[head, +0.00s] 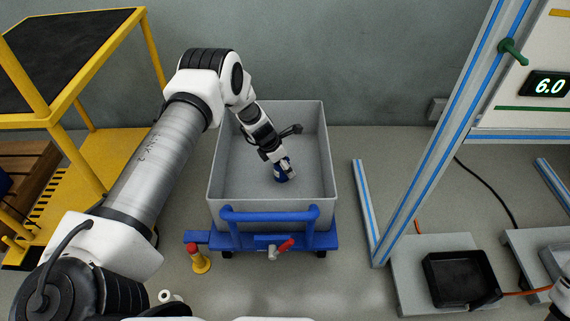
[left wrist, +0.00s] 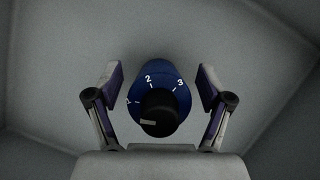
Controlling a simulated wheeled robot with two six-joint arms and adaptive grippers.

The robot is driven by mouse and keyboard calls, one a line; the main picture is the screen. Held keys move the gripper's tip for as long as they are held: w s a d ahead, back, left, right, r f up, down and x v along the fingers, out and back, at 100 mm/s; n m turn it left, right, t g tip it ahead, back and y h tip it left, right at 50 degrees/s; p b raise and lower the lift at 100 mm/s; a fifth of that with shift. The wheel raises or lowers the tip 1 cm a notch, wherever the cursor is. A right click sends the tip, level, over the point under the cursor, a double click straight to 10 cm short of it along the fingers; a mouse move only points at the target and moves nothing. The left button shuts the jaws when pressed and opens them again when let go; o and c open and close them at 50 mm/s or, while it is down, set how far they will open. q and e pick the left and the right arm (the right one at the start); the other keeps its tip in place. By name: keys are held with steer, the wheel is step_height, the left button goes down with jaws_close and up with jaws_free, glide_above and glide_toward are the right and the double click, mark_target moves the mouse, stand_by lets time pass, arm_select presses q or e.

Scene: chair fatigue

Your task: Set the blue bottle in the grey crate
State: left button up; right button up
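The blue bottle (head: 284,174) is inside the grey crate (head: 322,150), near the middle of its floor. In the left wrist view the bottle (left wrist: 158,68) shows a black cap and white numbers on its blue top. My left gripper (head: 279,163) reaches down into the crate at the bottle. In the left wrist view its fingers (left wrist: 160,84) stand on either side of the bottle, with a narrow gap on both sides. The gripper hides part of the bottle in the head view.
The crate sits on a blue cart (head: 270,242) with a red-handled valve (head: 282,248). A yellow frame table (head: 75,125) is at left. A blue-striped metal frame (head: 440,150) and black tray (head: 460,278) are at right.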

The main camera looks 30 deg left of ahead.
arm_select(q)
steer(key=shift+r, duration=0.25)
steer(key=p+v, duration=0.7)
steer(key=v, duration=0.5)
steer(key=shift+w, duration=0.1)
